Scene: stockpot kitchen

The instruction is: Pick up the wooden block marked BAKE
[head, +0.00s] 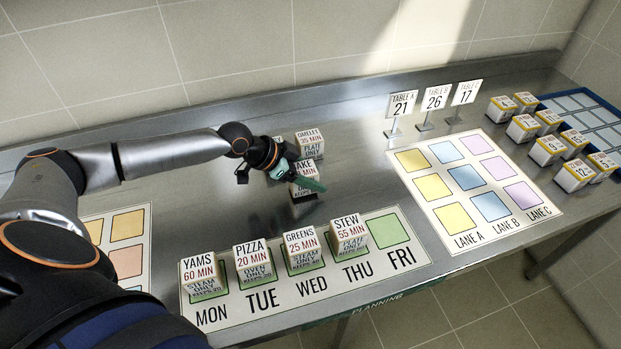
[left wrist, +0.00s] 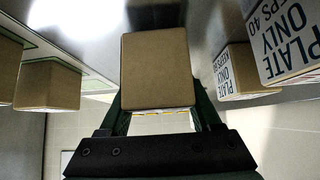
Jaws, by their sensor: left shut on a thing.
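The wooden block marked BAKE (head: 302,188) is on the steel counter's middle, in my left gripper (head: 297,178); only "AKE" of its top word shows, as a green finger and the gripper cover part of it. In the left wrist view the block (left wrist: 157,70) shows a plain brown face between the two fingers of my left gripper (left wrist: 160,115). The gripper is shut on it. A dark shadow lies under the block; I cannot tell whether it touches the counter. My right gripper is not in view.
An omelet block (head: 310,146) stands just behind, with another mostly hidden beside it. In front is the planning mat (head: 220,312) with yams, pizza, greens and stew blocks; its FRI square (head: 388,231) is bare. Table signs (head: 434,98), a lane mat (head: 425,215) and numbered blocks are right.

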